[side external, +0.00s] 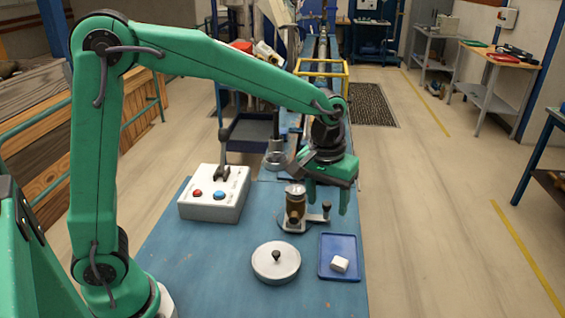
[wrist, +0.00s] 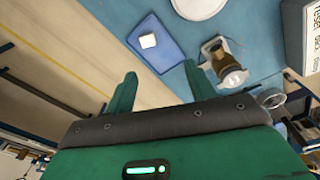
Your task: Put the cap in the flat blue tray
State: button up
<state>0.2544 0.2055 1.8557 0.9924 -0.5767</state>
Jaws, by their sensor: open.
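The flat blue tray (side external: 326,271) lies at the table's front right corner, and it also shows in the wrist view (wrist: 166,58). A small white block (side external: 340,264) lies inside it; it also shows in the wrist view (wrist: 148,40). I cannot tell whether this block is the cap. A round pale metal lid (side external: 276,263) with a dark knob sits left of the tray. A brown and metal cylinder (side external: 296,209) stands upright in a metal holder behind them. My gripper (side external: 328,197) is open and empty, fingers down, near the cylinder and behind the tray.
A white box (side external: 214,193) with a red button, a blue button and a lever stands at the left of the blue table (side external: 215,275). A metal ringed part (side external: 276,157) is at the far end. Floor lies right of the table edge.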

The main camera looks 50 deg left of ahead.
jog(key=s+a+r+m+t, duration=0.1)
jog(key=s+a+r+t, duration=0.1)
jog(key=s+a, duration=0.3)
jog(key=s+a+r+m+t, duration=0.2)
jog(key=s+a+r, duration=0.2)
jog(key=s, duration=1)
jog(key=shift+a+r+m+t, duration=0.3)
jog(key=shift+a+r, duration=0.05)
jog(key=shift+a, duration=0.55)
